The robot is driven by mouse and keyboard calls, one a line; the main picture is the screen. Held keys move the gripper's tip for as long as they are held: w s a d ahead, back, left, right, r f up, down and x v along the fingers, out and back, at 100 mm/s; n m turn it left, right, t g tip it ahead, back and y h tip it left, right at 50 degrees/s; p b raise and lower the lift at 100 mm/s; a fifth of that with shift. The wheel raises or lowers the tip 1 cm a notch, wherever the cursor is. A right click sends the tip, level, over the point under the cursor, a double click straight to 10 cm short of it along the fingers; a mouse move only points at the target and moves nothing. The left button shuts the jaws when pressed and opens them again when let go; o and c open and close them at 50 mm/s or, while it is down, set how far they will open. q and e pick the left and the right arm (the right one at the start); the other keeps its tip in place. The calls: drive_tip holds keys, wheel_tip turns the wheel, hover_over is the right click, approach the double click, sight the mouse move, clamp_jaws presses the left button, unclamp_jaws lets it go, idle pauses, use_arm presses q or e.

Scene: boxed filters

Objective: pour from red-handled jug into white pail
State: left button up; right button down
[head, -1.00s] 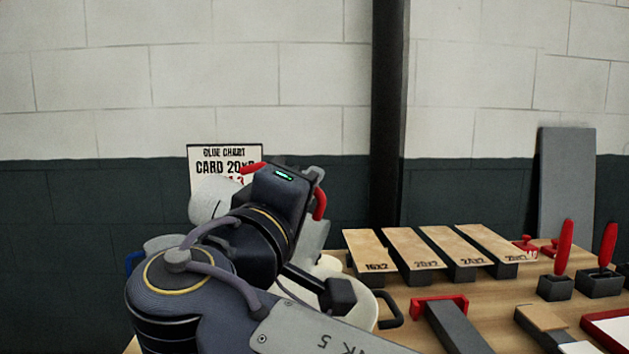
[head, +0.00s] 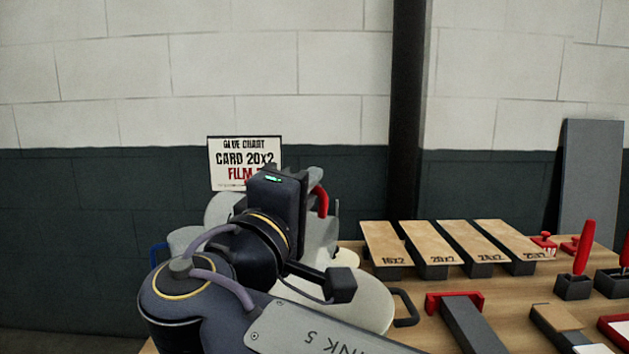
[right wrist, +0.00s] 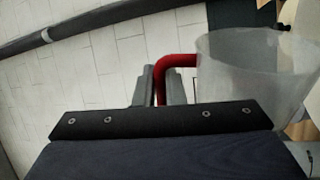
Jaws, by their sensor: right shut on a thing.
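My right gripper (head: 300,185) is shut on the red handle (head: 320,201) of the jug, above the left end of the bench. In the right wrist view the red handle (right wrist: 177,60) runs between the grey fingers and joins the pale, translucent jug (right wrist: 255,70). The jug looks tilted there; I see no stream from it. In the head view my gripper and forearm hide most of the jug. My left gripper is not in view.
A glue chart sign (head: 245,160) stands behind the gripper. A blue-handled vessel (head: 184,241) is at the left. Wood-topped blocks (head: 430,243), a red-ended grey bar (head: 468,322) and red-handled tools (head: 585,247) fill the bench to the right.

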drive_tip(key=shift+a, duration=0.1)
idle(0.3)
drive_tip(key=shift+w+a+n+y+p, duration=0.35)
drive_tip(key=shift+a+n+p, duration=0.4)
drive_tip(key=shift+n+p, duration=0.25)
drive_tip(key=shift+w+a+f+n+t, duration=0.2)
drive_tip(key=shift+a+f+n+t, duration=0.1)
drive_tip(key=shift+f+n, duration=0.1)
drive_tip(key=shift+r+p, duration=0.1)
drive_tip(key=shift+p, duration=0.25)
drive_tip(key=shift+w+a+r+n+y+p, duration=0.15)
drive_tip(key=shift+w+a+n+y+p, duration=0.1)
drive_tip(key=shift+a+n+p, duration=0.4)
drive_tip(key=shift+w+a+n+p, duration=0.2)
drive_tip(key=shift+a+n+p, duration=0.1)
drive_tip(key=shift+n+p, duration=0.35)
drive_tip(key=shift+a+f, duration=0.1)
drive_tip(key=shift+f, duration=0.1)
drive_tip(key=shift+w, duration=0.1)
